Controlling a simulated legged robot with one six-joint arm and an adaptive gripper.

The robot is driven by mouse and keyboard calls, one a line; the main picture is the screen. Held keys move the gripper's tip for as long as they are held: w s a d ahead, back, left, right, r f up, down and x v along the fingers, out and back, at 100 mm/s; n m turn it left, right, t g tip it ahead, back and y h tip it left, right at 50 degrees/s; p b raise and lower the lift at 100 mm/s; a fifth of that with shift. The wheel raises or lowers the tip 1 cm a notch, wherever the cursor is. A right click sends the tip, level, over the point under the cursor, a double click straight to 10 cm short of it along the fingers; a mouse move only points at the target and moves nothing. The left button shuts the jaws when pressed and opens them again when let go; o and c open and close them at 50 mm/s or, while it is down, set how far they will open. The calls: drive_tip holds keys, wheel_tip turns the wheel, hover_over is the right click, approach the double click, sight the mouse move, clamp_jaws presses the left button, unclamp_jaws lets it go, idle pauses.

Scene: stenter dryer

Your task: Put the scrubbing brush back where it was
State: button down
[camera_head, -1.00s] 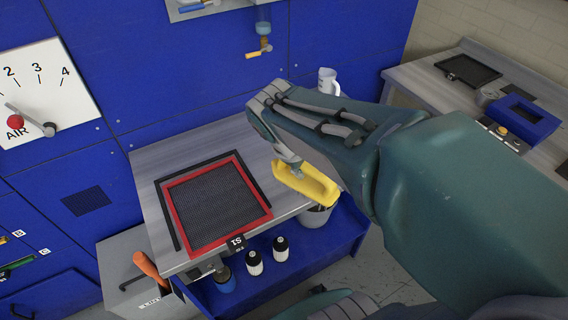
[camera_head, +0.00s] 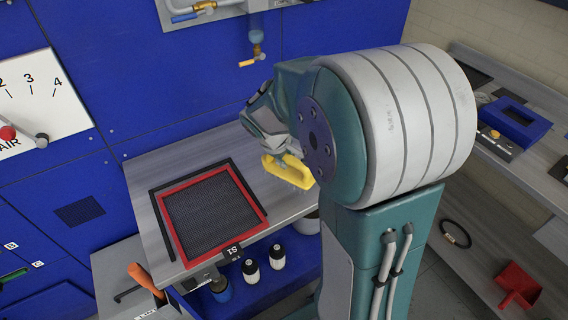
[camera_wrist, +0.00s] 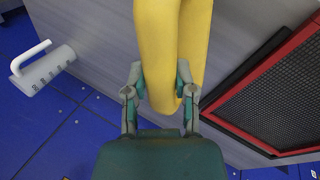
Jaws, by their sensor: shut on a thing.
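The yellow scrubbing brush (camera_head: 287,171) is in my gripper (camera_head: 283,152), over the right part of the grey worktop (camera_head: 190,146). In the wrist view the brush (camera_wrist: 172,50) runs up and out of the frame. Both fingers of my gripper (camera_wrist: 161,92) close on its near end. Its bristles are barely visible in the head view, and I cannot tell whether it touches the worktop.
A red-framed mesh screen (camera_head: 211,211) lies on the worktop, with a black frame edge beside it. A white measuring jug (camera_wrist: 43,70) shows in the wrist view. Black-and-white bottles (camera_head: 277,256) and an orange handle (camera_head: 146,279) are below the front edge.

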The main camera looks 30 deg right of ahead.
drive_tip(key=shift+w+d+f, duration=0.15)
drive_tip(key=shift+w+f, duration=0.2)
drive_tip(key=shift+f, duration=0.1)
wheel_tip(320, 180, down, 3)
drive_tip(key=shift+w+f, duration=0.1)
drive_tip(key=shift+f, duration=0.05)
drive_tip(key=shift+c, duration=2.2)
unclamp_jaws()
